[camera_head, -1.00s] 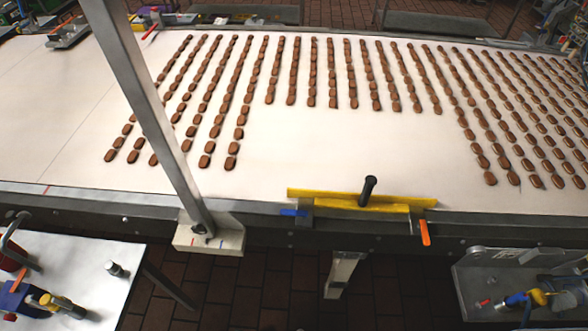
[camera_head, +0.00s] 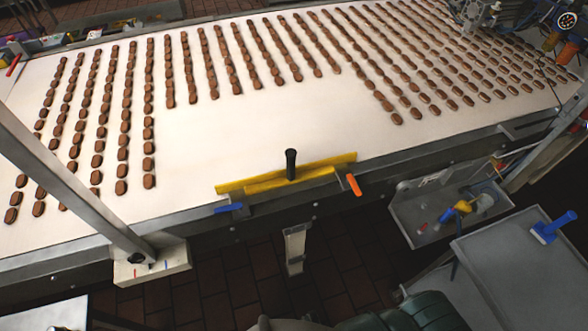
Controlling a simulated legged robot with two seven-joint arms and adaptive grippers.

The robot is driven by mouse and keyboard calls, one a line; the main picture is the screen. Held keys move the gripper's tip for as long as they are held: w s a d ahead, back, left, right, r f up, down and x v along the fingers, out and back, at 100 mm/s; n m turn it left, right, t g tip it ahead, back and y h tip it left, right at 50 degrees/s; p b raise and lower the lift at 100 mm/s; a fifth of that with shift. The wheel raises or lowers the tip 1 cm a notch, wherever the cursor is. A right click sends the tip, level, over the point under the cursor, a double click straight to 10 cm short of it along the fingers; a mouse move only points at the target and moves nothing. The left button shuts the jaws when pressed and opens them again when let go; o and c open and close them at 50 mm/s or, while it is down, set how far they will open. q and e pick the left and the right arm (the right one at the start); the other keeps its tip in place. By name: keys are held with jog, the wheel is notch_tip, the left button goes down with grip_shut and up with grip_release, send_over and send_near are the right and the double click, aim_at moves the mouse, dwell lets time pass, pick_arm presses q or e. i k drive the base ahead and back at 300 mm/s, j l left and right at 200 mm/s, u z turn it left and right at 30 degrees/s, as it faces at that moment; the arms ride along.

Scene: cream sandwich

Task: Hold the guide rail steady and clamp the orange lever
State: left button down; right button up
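The yellow guide rail (camera_head: 315,168) lies along the near edge of the conveyor, tilted slightly up to the right. A black upright handle (camera_head: 291,163) stands at its middle. The orange lever (camera_head: 353,184) hangs off the belt edge near the rail's right end, pointing down and to the right. A blue lever (camera_head: 228,207) sits below the rail's left end. I cannot see a fingertip of either gripper in the head view. Nothing is touching the rail or the orange lever.
Rows of brown biscuits (camera_head: 123,155) lie on the white belt (camera_head: 215,135). A metal post (camera_head: 75,190) rises at left. A metal tray (camera_head: 405,215) and grey table (camera_head: 480,250) stand at right. Dark green rounded parts (camera_head: 430,312) show at the bottom edge.

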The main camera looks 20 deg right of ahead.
aim_at(350, 179)
jog(key=z, duration=1.3)
jog(key=i+l+u, duration=0.25)
jog(key=u, duration=0.2)
jog(key=i+l+u, duration=0.25)
jog(key=l+u, duration=0.15)
jog(key=i+l+u, duration=0.1)
jog(key=l+u, duration=0.35)
